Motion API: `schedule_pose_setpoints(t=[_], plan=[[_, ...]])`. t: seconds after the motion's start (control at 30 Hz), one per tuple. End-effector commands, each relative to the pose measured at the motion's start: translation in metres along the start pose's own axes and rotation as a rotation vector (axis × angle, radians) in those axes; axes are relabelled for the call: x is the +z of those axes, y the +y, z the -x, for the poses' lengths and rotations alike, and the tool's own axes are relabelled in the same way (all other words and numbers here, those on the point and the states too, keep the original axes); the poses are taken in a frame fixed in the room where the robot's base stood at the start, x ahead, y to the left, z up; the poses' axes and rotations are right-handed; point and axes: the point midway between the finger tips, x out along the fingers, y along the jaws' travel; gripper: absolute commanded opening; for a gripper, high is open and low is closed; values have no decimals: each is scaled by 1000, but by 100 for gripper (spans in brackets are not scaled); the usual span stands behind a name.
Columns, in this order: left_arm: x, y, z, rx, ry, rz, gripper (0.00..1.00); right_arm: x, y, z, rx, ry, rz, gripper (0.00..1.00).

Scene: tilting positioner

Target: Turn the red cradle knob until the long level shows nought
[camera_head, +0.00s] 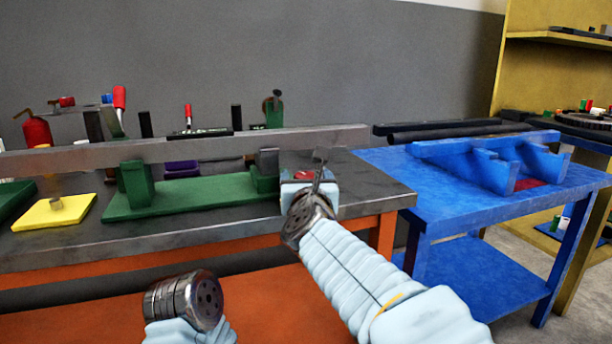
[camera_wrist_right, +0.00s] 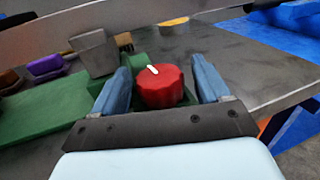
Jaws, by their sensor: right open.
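The red knob (camera_wrist_right: 160,88) has a white mark on top and sits at the right end of the green cradle (camera_head: 185,193). My right gripper (camera_wrist_right: 161,76) is open, with one finger on each side of the knob and small gaps between. In the head view my right gripper (camera_head: 312,182) hides most of the knob. A long grey bar (camera_head: 215,149) rests across the cradle. A dark strip (camera_head: 200,132) shows at the bar's top edge; I cannot tell if it is the level, and no reading is legible. My left wrist shows low in the picture, its gripper out of view.
The steel bench top (camera_head: 375,188) also holds a yellow block (camera_head: 50,214) at the left. Red-handled tools stand behind the bar. A blue table (camera_head: 430,190) with blue brackets (camera_head: 490,165) stands to the right. A grey block (camera_wrist_right: 95,52) stands near my right gripper's left finger.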

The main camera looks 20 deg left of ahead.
Motion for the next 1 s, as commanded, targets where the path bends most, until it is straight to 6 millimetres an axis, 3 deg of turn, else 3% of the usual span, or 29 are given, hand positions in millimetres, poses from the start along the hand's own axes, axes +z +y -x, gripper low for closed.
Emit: schedule_pose_setpoints(t=[0.33,0.67,1.0], plan=[[0,1,1,1,-1,-1,100,-1,0,-6,1,1,0,76],[0,1,1,0,-1,-1,100,0,0,-5,1,1,1,27],[-2,-8,-13,-5,6,4,100,-5,-2,-5,46,-1,-3,25]])
